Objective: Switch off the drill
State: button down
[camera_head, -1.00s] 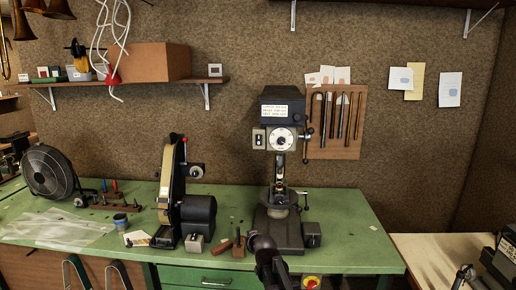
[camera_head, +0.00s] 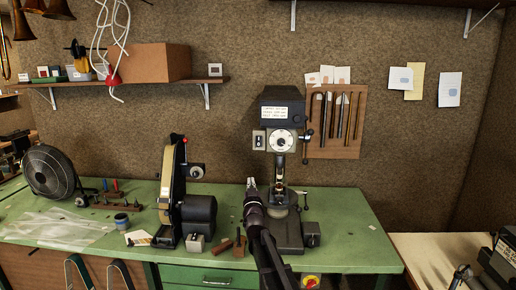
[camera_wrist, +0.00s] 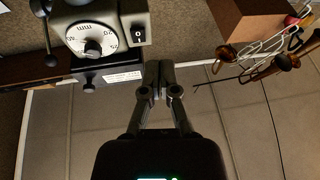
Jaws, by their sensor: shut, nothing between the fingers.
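The drill (camera_head: 283,115) is a drill press with a dark head, a white label and a round dial (camera_head: 283,141). It stands on the green bench. Its small rocker switch (camera_head: 259,141) is on a pale plate left of the dial. In the wrist view, which is upside down, the black switch (camera_wrist: 138,35) with white marks shows right of the dial (camera_wrist: 92,42). My gripper (camera_head: 251,182) is in front of the drill, below the switch in the head view. Its fingers are together and empty in the wrist view (camera_wrist: 158,66), pictured beside the switch and apart from it.
A belt grinder (camera_head: 174,195) stands left of the drill on the green bench (camera_head: 345,220). A tool board (camera_head: 336,122) hangs to the right. A shelf with a cardboard box (camera_head: 150,62) and hanging white cables (camera_head: 106,45) is at upper left. A red button (camera_head: 310,282) is on the bench front.

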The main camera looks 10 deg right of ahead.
aim_at(259, 142)
jog(key=shift+w+d+r+m+t+h, duration=0.1)
jog(key=shift+d+r+m+t+h, duration=0.25)
jog(key=shift+r+h, duration=0.4)
jog(key=shift+s+d+r+m+t+h, duration=0.1)
jog(key=shift+d+r+m+t+h, duration=0.3)
jog(key=shift+r+h, duration=0.3)
jog(key=shift+w+d+r+m+t+h, duration=0.1)
jog(key=shift+d+r+m+t+h, duration=0.15)
jog(key=shift+r+m+h, duration=0.35)
jog(key=shift+r, duration=0.2)
jog(key=shift+w+r+p, duration=0.1)
jog(key=shift+p, duration=0.25)
jog(key=p+x, duration=0.1)
jog(key=x, duration=0.2)
jog(key=f+p+x, duration=0.1)
jog(key=p+x, duration=0.1)
jog(key=x, duration=0.2)
jog(key=w+p+x, duration=0.1)
jog(key=x, duration=0.3)
jog(key=shift+w+d+f+p, duration=0.15)
jog(key=shift+w+p, duration=0.05)
jog(key=shift+p, duration=0.2)
jog(key=shift+w+d+f, duration=0.1)
jog(key=shift+w+d, duration=0.1)
jog(key=shift+w, duration=0.45)
